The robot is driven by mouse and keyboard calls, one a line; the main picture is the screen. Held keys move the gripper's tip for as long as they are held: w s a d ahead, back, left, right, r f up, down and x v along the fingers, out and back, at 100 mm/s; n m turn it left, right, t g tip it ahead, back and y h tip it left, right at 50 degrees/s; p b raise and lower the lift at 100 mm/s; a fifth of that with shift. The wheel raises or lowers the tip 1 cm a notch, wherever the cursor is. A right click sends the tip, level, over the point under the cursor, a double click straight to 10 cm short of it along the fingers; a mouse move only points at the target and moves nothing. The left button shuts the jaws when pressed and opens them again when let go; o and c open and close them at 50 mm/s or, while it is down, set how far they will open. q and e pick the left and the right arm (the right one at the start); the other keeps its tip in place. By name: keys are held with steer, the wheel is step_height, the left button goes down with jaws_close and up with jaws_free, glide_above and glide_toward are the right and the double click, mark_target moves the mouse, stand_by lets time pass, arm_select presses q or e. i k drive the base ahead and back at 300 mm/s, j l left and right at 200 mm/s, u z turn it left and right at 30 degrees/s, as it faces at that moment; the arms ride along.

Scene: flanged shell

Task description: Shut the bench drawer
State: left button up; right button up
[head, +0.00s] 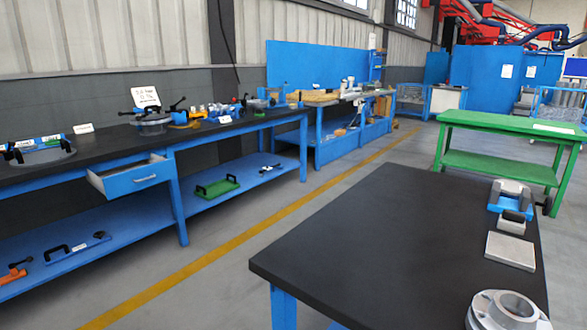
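The bench drawer (140,179) has a blue front with a small pull and light grey sides. It stands pulled out under the black top of the long blue bench (110,146) on the left, and part of its open inside shows. Neither my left gripper nor my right gripper is in view.
A black-topped table (370,235) fills the near right, with a flanged metal part (508,310), a grey plate (510,251) and a blue-grey fixture (510,198) on it. A green cart (510,124) stands behind it. Open floor (225,245) lies between bench and table.

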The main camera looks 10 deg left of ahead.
mark_target(124, 180)
steer(key=i+j, duration=0.25)
steer(key=i+j+z, duration=0.1)
steer(key=j, duration=0.3)
steer(key=i+j, duration=0.3)
